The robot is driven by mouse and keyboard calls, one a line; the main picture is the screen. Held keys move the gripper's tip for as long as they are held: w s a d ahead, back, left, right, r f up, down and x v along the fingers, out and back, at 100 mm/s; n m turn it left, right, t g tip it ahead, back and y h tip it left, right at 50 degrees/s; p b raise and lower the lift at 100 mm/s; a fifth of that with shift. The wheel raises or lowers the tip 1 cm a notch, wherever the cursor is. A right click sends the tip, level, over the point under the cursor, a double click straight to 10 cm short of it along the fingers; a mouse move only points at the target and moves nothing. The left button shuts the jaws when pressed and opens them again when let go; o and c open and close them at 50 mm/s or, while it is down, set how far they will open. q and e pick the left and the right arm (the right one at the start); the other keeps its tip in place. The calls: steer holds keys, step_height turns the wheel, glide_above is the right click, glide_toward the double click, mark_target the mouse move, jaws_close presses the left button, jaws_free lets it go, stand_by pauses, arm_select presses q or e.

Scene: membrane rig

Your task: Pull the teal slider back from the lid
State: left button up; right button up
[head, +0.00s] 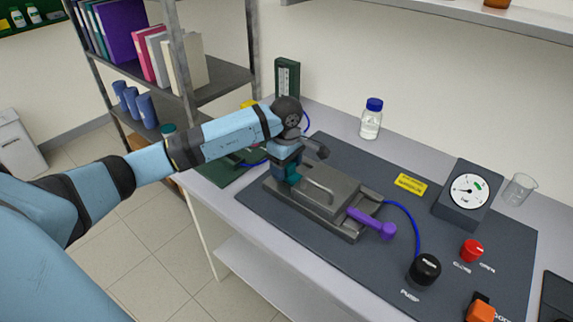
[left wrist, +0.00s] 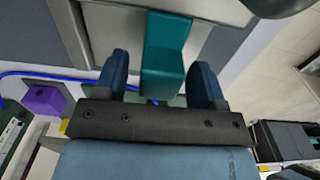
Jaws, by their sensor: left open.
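The teal slider (head: 293,173) is at the left end of the grey metal rig, beside the lid (head: 325,187) with its bar handle. My left gripper (head: 287,160) is over that end, pointing down, and partly hides the slider. In the left wrist view the teal slider (left wrist: 166,50) stands between the two open blue fingers of my left gripper (left wrist: 161,78). Gaps show on both sides, so the fingers look apart from it. The grey lid (left wrist: 125,14) lies just beyond. Whether the slider touches the lid is unclear. My right gripper is not in view.
A purple lever (head: 372,222) sticks out at the rig's right end. A blue tube (head: 413,222) runs to the black pump knob (head: 425,269). A gauge (head: 468,192), a red button (head: 471,250) and a blue-capped bottle (head: 371,119) stand to the right and behind.

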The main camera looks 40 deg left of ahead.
arm_select(q)
jaws_close()
steer(key=shift+w+a+b, duration=0.1)
steer(key=shift+a+b, duration=0.6)
steer(key=shift+a, duration=0.75)
steer(key=shift+d+r, duration=0.1)
steer(key=shift+c, duration=2.1)
jaws_free()
steer(key=o, duration=0.4)
